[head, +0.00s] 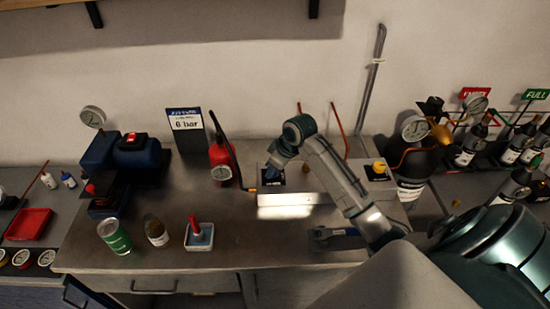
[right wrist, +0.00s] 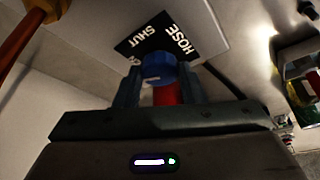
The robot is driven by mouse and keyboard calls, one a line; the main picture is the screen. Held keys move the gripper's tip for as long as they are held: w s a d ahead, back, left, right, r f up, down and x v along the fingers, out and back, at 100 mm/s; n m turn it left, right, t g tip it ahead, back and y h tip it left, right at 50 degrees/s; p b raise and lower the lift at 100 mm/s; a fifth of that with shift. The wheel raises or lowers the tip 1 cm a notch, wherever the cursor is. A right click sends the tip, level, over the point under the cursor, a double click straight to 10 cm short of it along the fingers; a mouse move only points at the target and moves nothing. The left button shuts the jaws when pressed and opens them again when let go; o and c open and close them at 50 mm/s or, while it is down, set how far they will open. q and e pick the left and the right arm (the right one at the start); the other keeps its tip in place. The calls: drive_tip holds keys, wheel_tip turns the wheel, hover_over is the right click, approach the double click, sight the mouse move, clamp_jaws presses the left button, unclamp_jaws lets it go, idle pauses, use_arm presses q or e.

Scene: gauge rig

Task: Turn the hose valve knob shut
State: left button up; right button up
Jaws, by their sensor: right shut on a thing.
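The hose valve knob is blue with a small pale mark, and in the right wrist view the knob (right wrist: 158,68) sits between the fingers of my right gripper (right wrist: 160,88). A red part shows right beside the knob. Behind it is a black label plate (right wrist: 180,42) with white words HOSE and SHUT. In the head view my right gripper (head: 274,174) reaches down onto the rig panel (head: 300,199) at the back of the bench, shut on the knob, which is mostly hidden there. Which way the knob points is hard to tell. My left gripper is not in view.
Left of the panel stand a red bottle with a gauge (head: 221,160) and a 6 bar sign (head: 186,121). A yellow knob (head: 379,167) is on the panel's right.

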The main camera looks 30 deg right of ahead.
drive_tip(key=m+p, duration=0.1)
drive_tip(key=p, duration=0.1)
drive_tip(key=m+h+p, duration=0.1)
drive_tip(key=m, duration=0.1)
drive_tip(key=m+p, duration=0.1)
drive_tip(key=p, duration=0.1)
drive_tip(key=shift+a+r+m+h+p, duration=0.2)
drive_tip(key=shift+r+m+h+p, duration=0.1)
drive_tip(key=shift+r+m+h, duration=0.1)
drive_tip(key=shift+f+m+h+p, duration=0.15)
drive_tip(key=shift+m+h+p, duration=0.25)
drive_tip(key=shift+m+p, duration=0.4)
drive_tip(key=shift+f+m+h, duration=0.1)
drive_tip(key=shift+m+h, duration=0.2)
drive_tip(key=shift+m, duration=0.7)
drive_tip(key=m, duration=0.2)
drive_tip(key=m+h, duration=0.1)
drive_tip(key=m, duration=0.1)
drive_tip(key=shift+w+a+m+g+h, duration=0.1)
drive_tip(key=shift+m+g+h, duration=0.2)
drive_tip(key=shift+m, duration=0.1)
drive_tip(key=o, duration=1)
drive_tip(key=shift+f, duration=0.1)
